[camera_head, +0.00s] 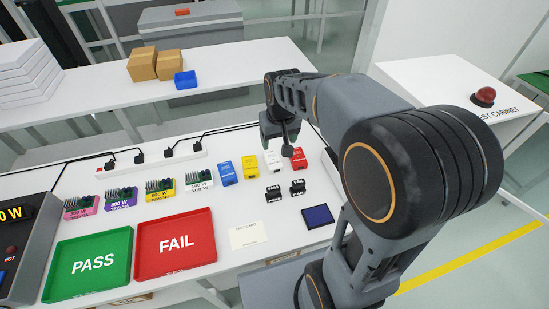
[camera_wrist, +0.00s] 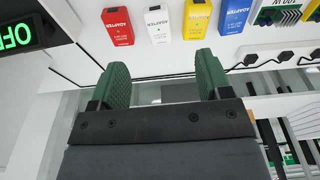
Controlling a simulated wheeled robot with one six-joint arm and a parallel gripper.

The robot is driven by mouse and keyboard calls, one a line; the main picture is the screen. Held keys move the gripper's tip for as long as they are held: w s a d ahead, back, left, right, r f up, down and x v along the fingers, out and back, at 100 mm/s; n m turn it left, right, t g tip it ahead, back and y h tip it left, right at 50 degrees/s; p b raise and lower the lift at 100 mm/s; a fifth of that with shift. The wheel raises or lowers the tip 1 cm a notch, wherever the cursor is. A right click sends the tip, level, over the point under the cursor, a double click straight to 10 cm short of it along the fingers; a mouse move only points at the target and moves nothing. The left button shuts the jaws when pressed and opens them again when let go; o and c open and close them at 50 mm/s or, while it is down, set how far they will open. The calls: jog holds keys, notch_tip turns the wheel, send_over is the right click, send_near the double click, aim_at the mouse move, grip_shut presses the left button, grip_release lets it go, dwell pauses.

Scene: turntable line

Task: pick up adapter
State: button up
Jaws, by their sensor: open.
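Several labelled adapters stand in a row on the white table: blue (camera_head: 226,173), yellow (camera_head: 252,168), white (camera_head: 273,161) and red (camera_head: 299,159). In the wrist view the red (camera_wrist: 118,27), white (camera_wrist: 158,24), yellow (camera_wrist: 196,20) and blue (camera_wrist: 236,15) ones line the top edge, marked ADAPTER. My gripper (camera_wrist: 162,65) is open and empty, its green fingers apart, short of the row. In the head view it hangs behind the white and red adapters, partly hidden by my arm.
Green PASS (camera_head: 88,264) and red FAIL (camera_head: 175,244) trays lie at the front left. Labelled finned modules (camera_head: 160,190) stand left of the adapters. A power strip (camera_head: 152,160) with plugs and cables lies behind. Black parts (camera_head: 273,194) and a dark blue pad (camera_head: 318,216) sit in front.

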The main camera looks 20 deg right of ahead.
jog(key=w+f+g, duration=0.2)
jog(key=w+f, duration=0.4)
jog(key=w, duration=0.3)
jog(key=p, duration=0.1)
send_over(273, 158)
jog(key=f, duration=0.7)
jog(key=shift+a+f, duration=0.25)
jog(key=shift+f, duration=0.05)
jog(key=shift+s+d+f+p, duration=0.1)
jog(key=shift+f+p, duration=0.25)
jog(key=shift+f, duration=1.25)
jog(key=shift+d+f+p, duration=0.1)
jog(key=shift+f+p, duration=0.2)
jog(key=shift+f, duration=1.25)
jog(key=shift+c, duration=0.4)
jog(key=c, duration=0.7)
